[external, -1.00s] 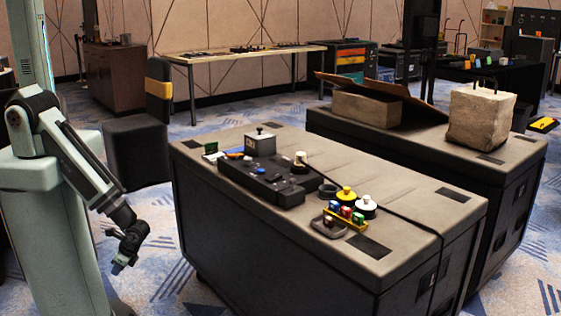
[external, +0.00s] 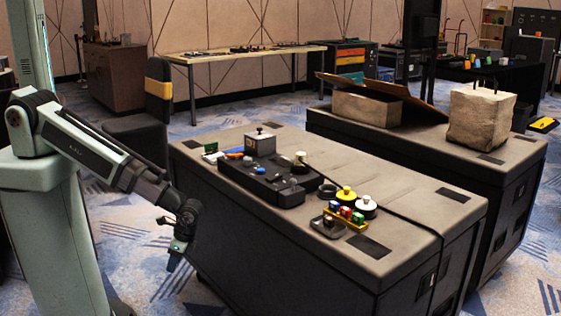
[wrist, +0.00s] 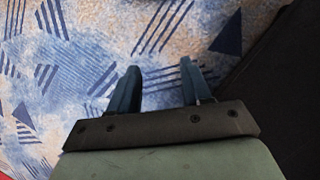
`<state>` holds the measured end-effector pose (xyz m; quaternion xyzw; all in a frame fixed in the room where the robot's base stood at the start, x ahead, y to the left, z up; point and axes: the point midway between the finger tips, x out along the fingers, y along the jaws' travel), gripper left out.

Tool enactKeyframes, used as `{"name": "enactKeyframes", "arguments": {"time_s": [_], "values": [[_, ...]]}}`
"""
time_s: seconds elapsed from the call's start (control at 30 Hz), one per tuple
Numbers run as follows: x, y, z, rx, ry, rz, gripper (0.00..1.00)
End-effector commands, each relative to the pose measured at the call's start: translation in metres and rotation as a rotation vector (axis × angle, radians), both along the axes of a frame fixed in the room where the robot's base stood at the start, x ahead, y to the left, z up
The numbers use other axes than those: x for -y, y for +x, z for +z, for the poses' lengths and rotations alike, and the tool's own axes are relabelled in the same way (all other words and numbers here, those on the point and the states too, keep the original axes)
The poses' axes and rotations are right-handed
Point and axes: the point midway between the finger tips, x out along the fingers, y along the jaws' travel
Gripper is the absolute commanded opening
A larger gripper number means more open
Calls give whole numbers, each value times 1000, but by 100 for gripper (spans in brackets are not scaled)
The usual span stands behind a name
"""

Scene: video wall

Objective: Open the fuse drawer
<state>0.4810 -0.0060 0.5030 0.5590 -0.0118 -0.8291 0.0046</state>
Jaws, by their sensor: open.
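I cannot tell for sure which thing is the fuse drawer. A small grey metal box (external: 260,141) with a dark knob on top stands at the back of the near flight case (external: 410,205). My gripper (external: 174,263) hangs beside the near case's left side, below its top. It points down and is apart from the box. In the wrist view my gripper (wrist: 160,80) is open, with only patterned carpet (wrist: 90,50) between its two blue fingers.
A black control panel (external: 262,180) lies in front of the box. A small tray (external: 328,227), coloured pieces (external: 346,213) and a yellow-topped pot (external: 346,194) sit to its right. A chair (external: 158,85) stands behind my arm. A second case (external: 430,138) stands behind.

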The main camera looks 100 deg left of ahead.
Motion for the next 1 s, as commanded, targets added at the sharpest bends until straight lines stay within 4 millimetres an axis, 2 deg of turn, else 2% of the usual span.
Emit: {"name": "enactKeyframes", "arguments": {"time_s": [0.03, 0.1, 0.27, 0.47, 0.7, 1.0], "values": [[0, 21, 9, 19, -2, 0, 48], [1, 43, 22, 39, -5, 0, 48], [2, 91, 57, 86, -11, -2, 48], [3, 149, 108, 145, -18, -5, 48], [4, 211, 178, 216, -27, -11, 48], [4, 278, 276, 299, -34, -16, 48]]}}
